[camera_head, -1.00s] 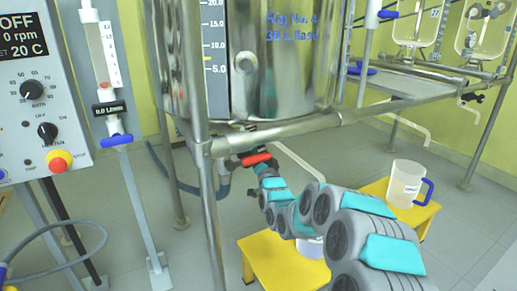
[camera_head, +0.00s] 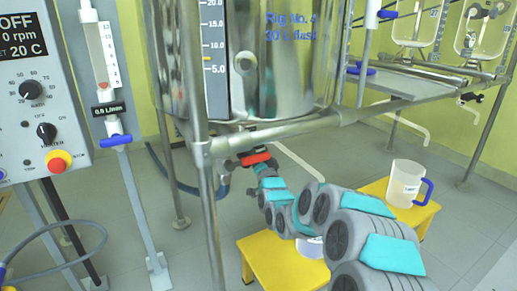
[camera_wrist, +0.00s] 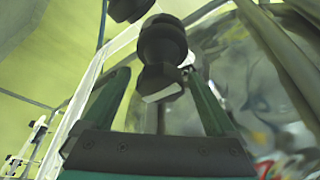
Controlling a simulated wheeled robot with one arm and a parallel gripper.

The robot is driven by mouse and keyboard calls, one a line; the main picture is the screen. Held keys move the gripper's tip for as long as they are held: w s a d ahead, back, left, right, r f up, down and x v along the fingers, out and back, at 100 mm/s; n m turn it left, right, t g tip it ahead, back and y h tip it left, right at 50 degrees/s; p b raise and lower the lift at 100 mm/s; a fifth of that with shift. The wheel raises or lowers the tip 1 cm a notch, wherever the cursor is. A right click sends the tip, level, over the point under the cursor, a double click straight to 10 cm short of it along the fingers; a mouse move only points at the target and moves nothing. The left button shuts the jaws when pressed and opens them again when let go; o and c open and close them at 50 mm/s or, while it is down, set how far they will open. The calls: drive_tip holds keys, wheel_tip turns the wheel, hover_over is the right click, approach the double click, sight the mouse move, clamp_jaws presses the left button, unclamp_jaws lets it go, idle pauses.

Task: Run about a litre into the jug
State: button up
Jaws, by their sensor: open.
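The steel-framed vessel marked Rig No. 4 (camera_head: 290,75) stands in the middle of the head view. A red valve handle (camera_head: 256,159) shows under its base. My arm reaches to just below this handle; my gripper is hard to make out there. In the wrist view my gripper (camera_wrist: 157,76) is open, with a dark stepped fitting (camera_wrist: 163,45) ahead between its fingers. The fitting has a pale end face; I cannot tell if the fingers touch it. A white jug (camera_head: 404,185) with a blue handle stands upright on the right yellow stool (camera_head: 420,217).
A second yellow stool (camera_head: 270,262) stands under my arm, with a white item (camera_head: 311,247) on it mostly hidden by the arm. A control box (camera_head: 40,90) and a flow meter (camera_head: 102,60) stand left. Frame legs and a hose (camera_head: 185,185) surround the valve area.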

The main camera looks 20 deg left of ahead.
drive_tip(key=v, duration=0.7)
drive_tip(key=shift+s+d, duration=0.2)
drive_tip(key=shift+s, duration=0.1)
drive_tip(key=shift+f, duration=0.15)
